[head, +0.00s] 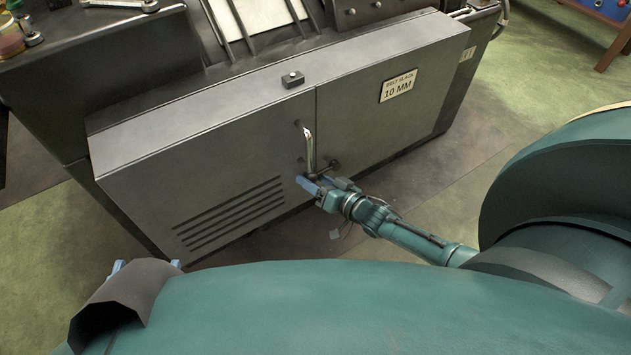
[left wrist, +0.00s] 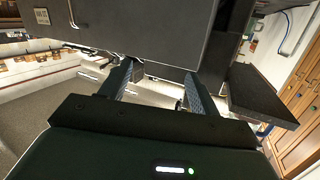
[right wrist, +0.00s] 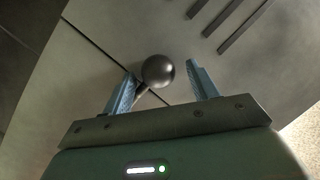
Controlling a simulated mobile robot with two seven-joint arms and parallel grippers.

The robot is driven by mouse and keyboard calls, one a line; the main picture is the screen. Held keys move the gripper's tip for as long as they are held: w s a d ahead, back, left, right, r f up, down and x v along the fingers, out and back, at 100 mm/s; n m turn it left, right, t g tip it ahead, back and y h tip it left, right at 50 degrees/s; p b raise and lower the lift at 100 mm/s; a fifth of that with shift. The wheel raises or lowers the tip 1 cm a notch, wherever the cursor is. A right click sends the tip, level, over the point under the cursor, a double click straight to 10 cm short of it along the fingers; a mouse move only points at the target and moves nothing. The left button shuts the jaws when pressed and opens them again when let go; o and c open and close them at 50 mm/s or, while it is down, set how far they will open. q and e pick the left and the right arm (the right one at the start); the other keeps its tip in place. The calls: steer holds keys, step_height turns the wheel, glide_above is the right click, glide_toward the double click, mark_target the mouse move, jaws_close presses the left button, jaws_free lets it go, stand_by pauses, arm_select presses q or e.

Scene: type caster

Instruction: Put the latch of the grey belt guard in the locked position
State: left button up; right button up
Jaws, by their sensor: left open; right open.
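The grey belt guard (head: 225,150) is a long box with a vertical seam, vent slots and a bright upright handle (head: 309,146). Its latch (head: 333,164) is a small dark lever beside the seam, low on the front, partly hidden by my gripper in the head view. The lever's round black knob (right wrist: 158,71) shows clearly in the right wrist view. My right gripper (head: 316,182) is open, with its blue fingers on either side of the knob; whether they touch it is unclear. My left gripper (left wrist: 158,72) is open and empty, below a grey panel.
A small dark block (head: 292,79) lies on the guard's top. A label plate (head: 397,86) reads "BELT SLACK 10 MM". A wrench (head: 120,4) lies on the bench at the upper left.

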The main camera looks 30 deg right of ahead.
arm_select(q)
steer(key=g+p, duration=0.1)
steer(key=p, duration=0.1)
steer(key=s+n+g+p, duration=0.1)
steer(key=shift+s+a+r+y+p, duration=0.15)
steer(key=shift+a+r+y+p, duration=0.2)
steer(key=shift+a+r+y, duration=0.05)
arm_select(e)
steer(key=v, duration=1.3)
